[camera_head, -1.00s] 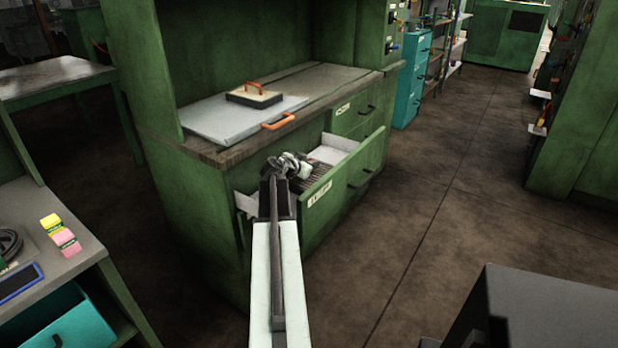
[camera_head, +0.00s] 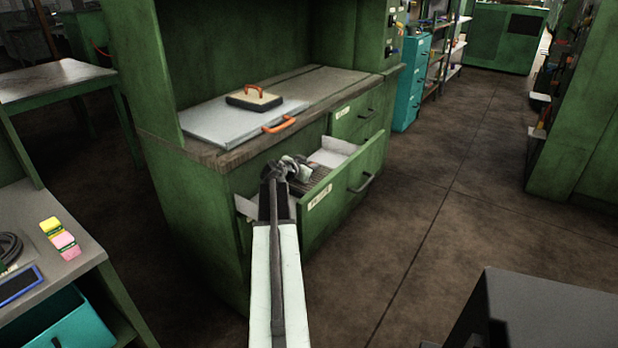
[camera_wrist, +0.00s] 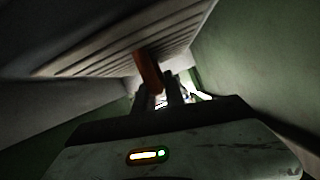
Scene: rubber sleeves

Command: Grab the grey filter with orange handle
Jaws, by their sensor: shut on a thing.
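A grey ribbed filter (camera_wrist: 105,62) fills the upper left of the wrist view, tilted in that picture. Its orange handle (camera_wrist: 150,70) reaches down between the fingers of my gripper (camera_wrist: 167,97), which is shut on it. In the head view my gripper (camera_head: 284,170) is over the open drawer. The filter's ribbed surface (camera_head: 317,181) shows inside the drawer, just right of my gripper. The gripper and wrist hide the handle in the head view. The wrist view is dark, so the exact contact is hard to see.
The open drawer (camera_head: 345,198) has a green front and pale walls close around my gripper. On the worktop (camera_head: 340,88) above lie a flat grey panel with an orange handle (camera_head: 280,124) and a block (camera_head: 254,100) with an orange handle. The floor (camera_head: 440,230) to the right is clear.

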